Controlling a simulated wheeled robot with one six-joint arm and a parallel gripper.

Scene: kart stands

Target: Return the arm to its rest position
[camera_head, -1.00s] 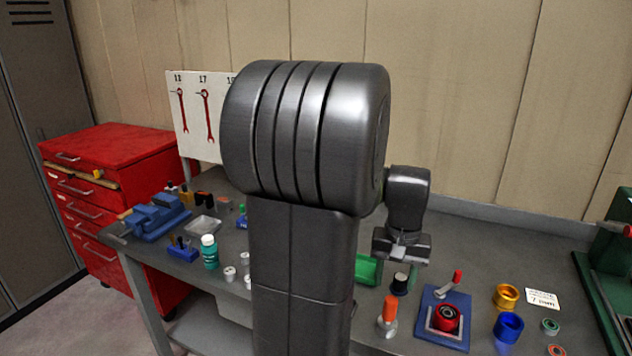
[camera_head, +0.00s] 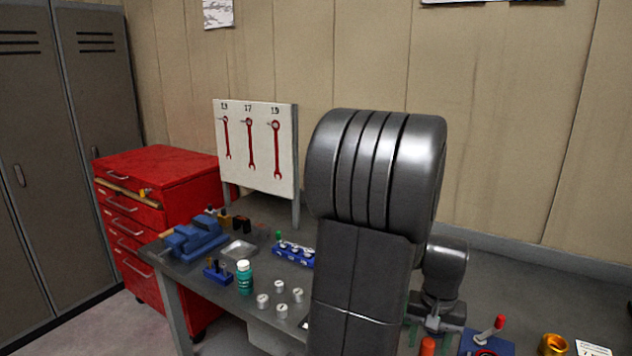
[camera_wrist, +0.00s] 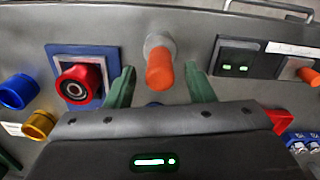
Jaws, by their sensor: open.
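My arm rises in front of the bench in the head view, folded at a large grey joint. My gripper (camera_wrist: 159,68) is open, with its two green fingers spread apart in the wrist view; its wrist end hangs over the bench in the head view. An orange handle (camera_wrist: 160,70) on a grey round base shows between and beyond the fingers, with a gap on each side. Its top also shows in the head view (camera_head: 428,346). Nothing is held. How high the fingers are above the handle is hard to tell.
A blue plate with a red round part (camera_wrist: 78,85) lies beside the handle. Blue (camera_wrist: 18,91) and gold (camera_wrist: 38,125) rings are farther left. A dark box with green lights (camera_wrist: 236,60) is right. A wrench board (camera_head: 255,150) and red drawer cabinet (camera_head: 160,170) stand at left.

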